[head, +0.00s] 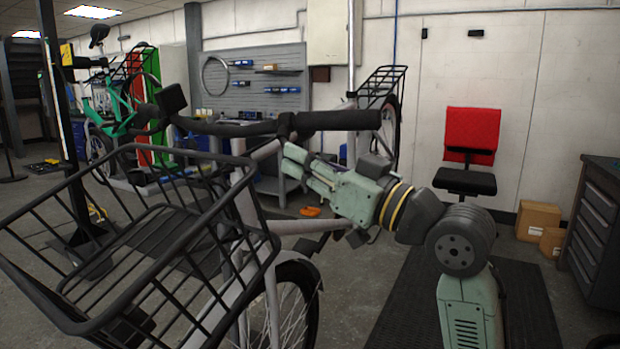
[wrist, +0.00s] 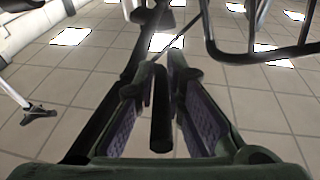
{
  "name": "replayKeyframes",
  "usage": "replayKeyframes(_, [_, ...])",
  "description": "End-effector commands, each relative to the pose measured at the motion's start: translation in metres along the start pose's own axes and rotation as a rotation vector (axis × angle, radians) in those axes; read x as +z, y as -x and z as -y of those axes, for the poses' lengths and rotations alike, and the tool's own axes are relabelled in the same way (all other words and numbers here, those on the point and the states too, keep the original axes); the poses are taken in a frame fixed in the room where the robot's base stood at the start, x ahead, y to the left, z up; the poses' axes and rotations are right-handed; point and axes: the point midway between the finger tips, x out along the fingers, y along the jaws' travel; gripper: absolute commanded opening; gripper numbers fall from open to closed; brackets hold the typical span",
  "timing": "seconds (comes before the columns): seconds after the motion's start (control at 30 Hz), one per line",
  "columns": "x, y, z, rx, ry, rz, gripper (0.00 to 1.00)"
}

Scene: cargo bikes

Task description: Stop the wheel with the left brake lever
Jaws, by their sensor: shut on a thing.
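The bike's handlebar with a black grip (head: 340,120) crosses the middle of the head view. My gripper (head: 291,160) is just below the grip, close to the stem, its fingers pointing left. In the wrist view, a slim dark bar, which looks like the left brake lever (wrist: 160,115), lies between the fingers of my gripper (wrist: 160,82). A longer dark bar, probably the grip, runs behind the left finger. In the head view the lever is hidden by the gripper and handlebar. The spoked front wheel (head: 290,318) is partly behind the basket; I cannot tell whether it turns.
A black wire basket (head: 135,240) fills the left front, close to the handlebar; part of it shows in the wrist view (wrist: 262,55). A red-backed chair (head: 471,140), cardboard boxes (head: 538,220) and a drawer cabinet (head: 597,230) stand at the right. Pegboard and workbench are behind.

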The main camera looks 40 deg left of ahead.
Motion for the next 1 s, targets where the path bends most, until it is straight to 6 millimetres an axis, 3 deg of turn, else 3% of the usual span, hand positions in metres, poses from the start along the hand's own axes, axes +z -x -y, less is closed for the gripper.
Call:
replayKeyframes(0.5, [0.0041, -0.0030, 0.0065, 0.059, 0.000, -0.054, 0.00])
replayKeyframes(0.53, [0.0041, -0.0030, 0.0065, 0.059, 0.000, -0.054, 0.11])
replayKeyframes(0.8, [0.0039, -0.0031, 0.0064, 0.059, 0.000, -0.054, 0.29])
replayKeyframes(1.0, [0.0032, -0.0027, 0.0057, 0.061, 0.000, -0.056, 0.30])
